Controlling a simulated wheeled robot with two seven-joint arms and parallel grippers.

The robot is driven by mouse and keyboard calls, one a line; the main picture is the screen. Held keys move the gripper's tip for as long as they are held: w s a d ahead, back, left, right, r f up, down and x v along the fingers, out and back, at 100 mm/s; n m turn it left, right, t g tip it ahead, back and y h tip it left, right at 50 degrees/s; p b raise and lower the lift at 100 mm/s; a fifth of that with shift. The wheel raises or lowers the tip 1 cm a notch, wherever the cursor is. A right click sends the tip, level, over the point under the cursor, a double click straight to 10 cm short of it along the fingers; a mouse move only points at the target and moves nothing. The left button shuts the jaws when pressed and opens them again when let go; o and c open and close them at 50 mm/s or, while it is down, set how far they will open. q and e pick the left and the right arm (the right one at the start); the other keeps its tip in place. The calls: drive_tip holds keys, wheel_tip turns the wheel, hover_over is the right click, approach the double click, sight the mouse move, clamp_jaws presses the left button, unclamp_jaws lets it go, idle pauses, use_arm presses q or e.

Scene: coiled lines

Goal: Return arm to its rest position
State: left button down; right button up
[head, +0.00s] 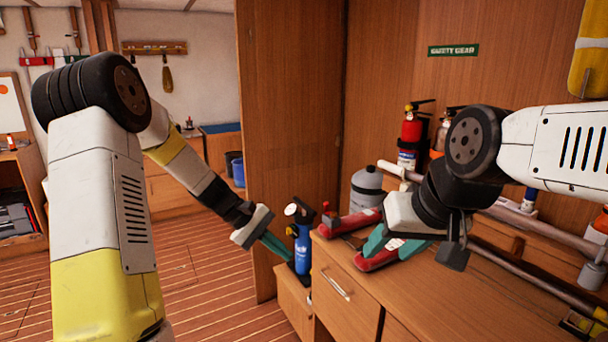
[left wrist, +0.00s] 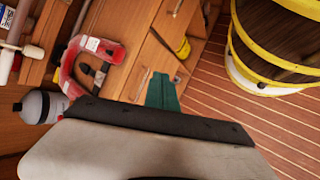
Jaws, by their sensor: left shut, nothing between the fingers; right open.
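My left gripper (head: 286,252) hangs at the left end of the wooden counter, its teal fingers shut with nothing between them. In the left wrist view its closed fingers (left wrist: 162,93) point past the drawer fronts. In the head view its fingertips overlap a blue bottle-like item (head: 302,250) with a black top; I cannot tell whether they touch. My right gripper (head: 390,245) is open, low over the counter top, with its teal fingers spread by a red curved item (head: 348,222). That item also shows in the left wrist view (left wrist: 112,55).
The counter (head: 440,295) has drawers in front. A grey bottle (head: 366,188) stands behind the red item. A red extinguisher (head: 410,138) is by the back wall, under a green sign (head: 453,51). A wooden panel (head: 285,120) stands left of the counter. The plank floor (head: 215,290) is clear.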

use_arm(q)
drive_tip(key=s+a+r+m+t+y, duration=0.3)
drive_tip(key=s+r, duration=0.5)
drive_tip(key=s, duration=0.3)
drive_tip(key=s+a+r+m+t+y, duration=0.3)
drive_tip(key=s+r, duration=0.5)
drive_tip(key=s, duration=0.3)
drive_tip(key=shift+a+r+m+y, duration=0.35)
drive_tip(key=shift+a+m, duration=0.45)
drive_tip(key=shift+a, duration=0.55)
